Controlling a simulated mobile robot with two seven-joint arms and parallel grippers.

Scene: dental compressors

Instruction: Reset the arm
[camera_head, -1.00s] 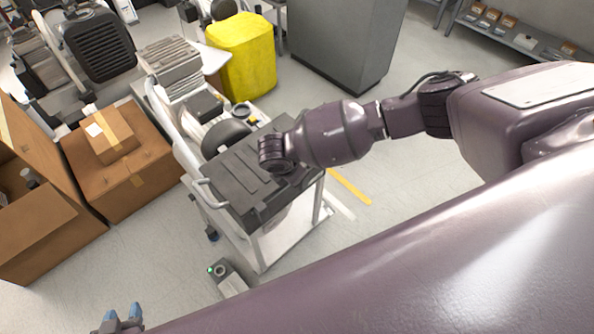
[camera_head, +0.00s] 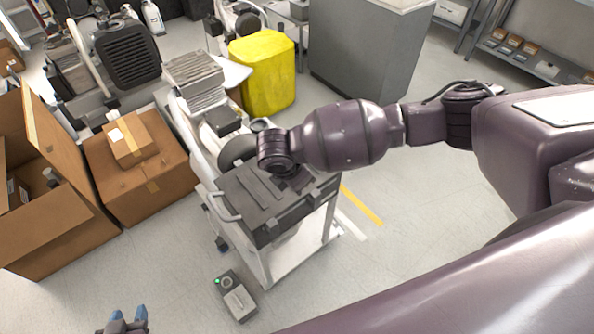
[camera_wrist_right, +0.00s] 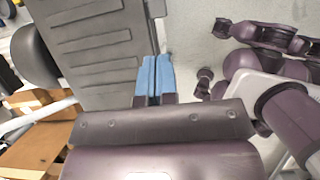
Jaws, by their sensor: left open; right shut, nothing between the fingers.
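My left gripper (camera_head: 126,318) shows at the bottom left edge of the head view, its two blue fingertips apart and nothing between them. My right arm reaches in from the right in the head view, with its wrist over the dark grey case (camera_head: 262,200) on the white cart; its gripper is hidden there. In the right wrist view my right gripper (camera_wrist_right: 153,82) has its blue fingers together and empty, beside the edge of the grey case (camera_wrist_right: 100,45).
A white cart (camera_head: 268,268) carries the case, with a small grey box with a green light (camera_head: 236,297) on the floor beside it. Cardboard boxes (camera_head: 140,180) stand at left. A yellow bin (camera_head: 265,72) and grey cabinet (camera_head: 362,55) stand behind.

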